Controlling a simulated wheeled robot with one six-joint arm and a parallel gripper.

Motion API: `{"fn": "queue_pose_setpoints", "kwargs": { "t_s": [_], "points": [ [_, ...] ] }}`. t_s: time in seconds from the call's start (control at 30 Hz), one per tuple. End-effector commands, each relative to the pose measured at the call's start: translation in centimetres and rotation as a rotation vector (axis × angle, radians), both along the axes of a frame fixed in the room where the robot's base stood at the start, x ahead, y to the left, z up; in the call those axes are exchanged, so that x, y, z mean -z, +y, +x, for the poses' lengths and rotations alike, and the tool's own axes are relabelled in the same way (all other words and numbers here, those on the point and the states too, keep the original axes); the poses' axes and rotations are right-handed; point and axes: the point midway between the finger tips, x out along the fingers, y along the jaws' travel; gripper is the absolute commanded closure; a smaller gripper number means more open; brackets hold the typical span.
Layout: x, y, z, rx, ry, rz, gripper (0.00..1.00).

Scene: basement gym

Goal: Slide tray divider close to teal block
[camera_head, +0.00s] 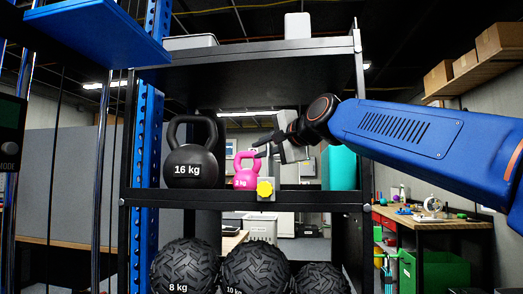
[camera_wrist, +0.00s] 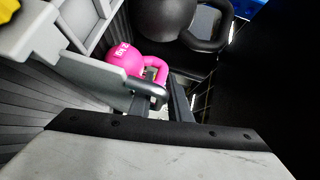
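The teal block (camera_head: 338,168) stands upright on the shelf at the right in the head view; I cannot make it out in the wrist view.
A pink kettlebell (camera_head: 246,172) stands just left of the fingers, and a black 16 kg kettlebell (camera_head: 190,155) farther left. A yellow knob (camera_head: 265,188) sits at the shelf's front edge. Black shelf posts (camera_head: 360,120) bound the sides. Textured balls (camera_head: 255,268) lie below.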

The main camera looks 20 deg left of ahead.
Motion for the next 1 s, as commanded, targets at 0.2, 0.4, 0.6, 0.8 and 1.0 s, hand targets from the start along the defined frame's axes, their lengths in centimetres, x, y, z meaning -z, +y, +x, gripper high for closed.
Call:
{"fn": "queue_pose_setpoints", "kwargs": {
  "t_s": [0.2,0.4,0.6,0.8,1.0],
  "points": [
    [0.0,0.0,0.0,0.0,0.0,0.0,0.97],
    [0.0,0.0,0.0,0.0,0.001,-0.001,1.0],
    [0.0,-2.0,0.5,0.003,0.002,-0.001,1.0],
    [0.0,-6.0,1.5,0.005,0.002,-0.001,1.0],
    [0.1,-8.8,2.2,0.003,0.003,-0.001,1.0]
  ]
}}
